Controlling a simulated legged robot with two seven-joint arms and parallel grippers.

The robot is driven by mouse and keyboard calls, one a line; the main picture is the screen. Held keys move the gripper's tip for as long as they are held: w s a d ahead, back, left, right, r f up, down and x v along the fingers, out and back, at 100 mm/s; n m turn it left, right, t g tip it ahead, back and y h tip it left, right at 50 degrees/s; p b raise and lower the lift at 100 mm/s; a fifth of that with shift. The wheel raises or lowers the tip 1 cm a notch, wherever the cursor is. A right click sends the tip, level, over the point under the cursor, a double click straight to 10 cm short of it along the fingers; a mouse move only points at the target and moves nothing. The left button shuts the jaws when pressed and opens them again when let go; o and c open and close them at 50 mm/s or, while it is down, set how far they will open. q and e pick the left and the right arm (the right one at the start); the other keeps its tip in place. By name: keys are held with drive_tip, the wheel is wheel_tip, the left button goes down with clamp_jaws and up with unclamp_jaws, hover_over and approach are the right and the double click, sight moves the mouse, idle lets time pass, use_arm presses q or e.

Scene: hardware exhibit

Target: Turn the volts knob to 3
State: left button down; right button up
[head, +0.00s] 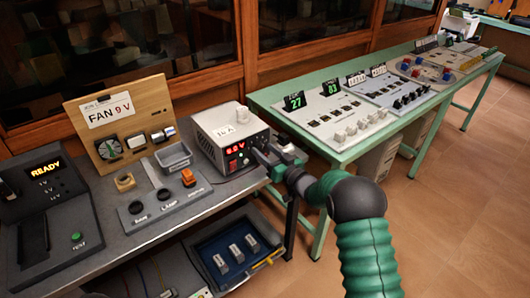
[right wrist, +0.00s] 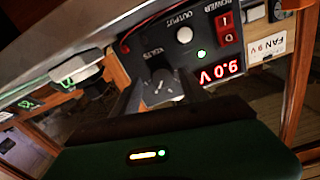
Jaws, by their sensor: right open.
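The power supply (head: 228,138) is a pale metal box with a black front, standing at the right end of the grey bench. The dark volts knob (right wrist: 160,88) has a pale pointer mark and sits beside the VOLTS label. My right gripper (head: 262,156) is at the front of the supply and hides the knob in the head view. In the right wrist view its open fingers (right wrist: 162,98) are on either side of the knob; I cannot tell whether they touch it. My left gripper is not in view.
A wooden board (head: 122,120) marked FAN 9 V stands behind the bench items. A green table (head: 345,155) with panels is on the right. The floor (head: 455,220) there is clear.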

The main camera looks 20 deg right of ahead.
drive_tip(key=shift+w+a+r, duration=0.1)
drive_tip(key=shift+w+a, duration=0.1)
drive_tip(key=shift+a, duration=0.1)
drive_tip(key=shift+c, duration=0.4)
drive_tip(key=shift+d, duration=0.1)
clamp_jaws()
